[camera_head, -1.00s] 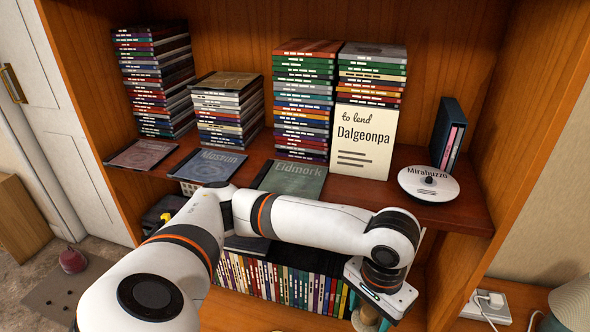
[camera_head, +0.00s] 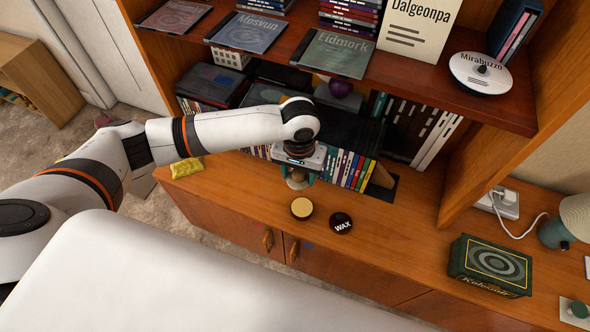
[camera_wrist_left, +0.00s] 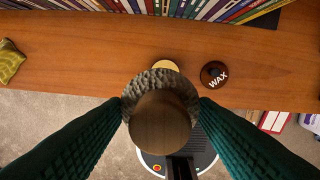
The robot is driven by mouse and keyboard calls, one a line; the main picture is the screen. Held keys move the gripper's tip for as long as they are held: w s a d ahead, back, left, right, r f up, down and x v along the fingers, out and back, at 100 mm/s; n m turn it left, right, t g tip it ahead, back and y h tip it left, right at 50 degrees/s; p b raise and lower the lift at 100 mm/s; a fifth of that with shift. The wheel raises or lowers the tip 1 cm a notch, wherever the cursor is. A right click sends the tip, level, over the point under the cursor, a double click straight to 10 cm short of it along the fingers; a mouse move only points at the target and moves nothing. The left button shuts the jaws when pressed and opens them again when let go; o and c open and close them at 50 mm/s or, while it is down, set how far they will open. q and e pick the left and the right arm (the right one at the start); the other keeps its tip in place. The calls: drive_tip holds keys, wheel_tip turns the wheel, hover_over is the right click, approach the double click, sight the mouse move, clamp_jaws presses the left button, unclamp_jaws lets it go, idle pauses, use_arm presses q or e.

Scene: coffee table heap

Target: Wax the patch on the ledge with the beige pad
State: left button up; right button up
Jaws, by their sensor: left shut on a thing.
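My left gripper (camera_head: 299,170) is shut on a round beige pad (camera_head: 296,182), held above the front part of the wooden ledge (camera_head: 258,200). In the left wrist view the green fingers (camera_wrist_left: 161,106) grip the pad from both sides; its round wooden knob (camera_wrist_left: 160,125) faces the camera and a fuzzy rim shows around it. An open tin of pale yellow wax (camera_head: 301,208) stands just in front of the pad in the head view. Its dark lid (camera_head: 341,223), marked WAX, lies to the right. I cannot clearly make out the patch. My right gripper is not in view.
A row of books (camera_head: 345,168) stands behind the gripper, ending at a tilted wooden bookend. A yellow cloth-like packet (camera_head: 187,168) lies at the ledge's left. A green game box (camera_head: 490,265) and a socket block (camera_head: 505,204) are at the right. The shelf (camera_head: 420,88) overhangs the back.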

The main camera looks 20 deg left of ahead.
use_arm(q)
drive_tip(key=p, duration=0.1)
hover_over(302, 207)
wheel_tip(302, 207, down, 9)
drive_tip(key=shift+f+b, duration=0.55)
drive_tip(key=shift+f, duration=0.1)
wheel_tip(302, 207, down, 4)
drive_tip(key=b, duration=0.4)
drive_tip(key=shift+b, duration=0.35)
drive_tip(key=shift+f+b, duration=0.45)
drive_tip(key=shift+b, duration=0.1)
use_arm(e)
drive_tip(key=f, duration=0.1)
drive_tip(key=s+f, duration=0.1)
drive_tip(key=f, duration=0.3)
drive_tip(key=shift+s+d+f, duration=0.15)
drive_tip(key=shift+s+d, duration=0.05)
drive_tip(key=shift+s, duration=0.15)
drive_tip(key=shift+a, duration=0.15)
use_arm(q)
drive_tip(key=shift+f, duration=0.5)
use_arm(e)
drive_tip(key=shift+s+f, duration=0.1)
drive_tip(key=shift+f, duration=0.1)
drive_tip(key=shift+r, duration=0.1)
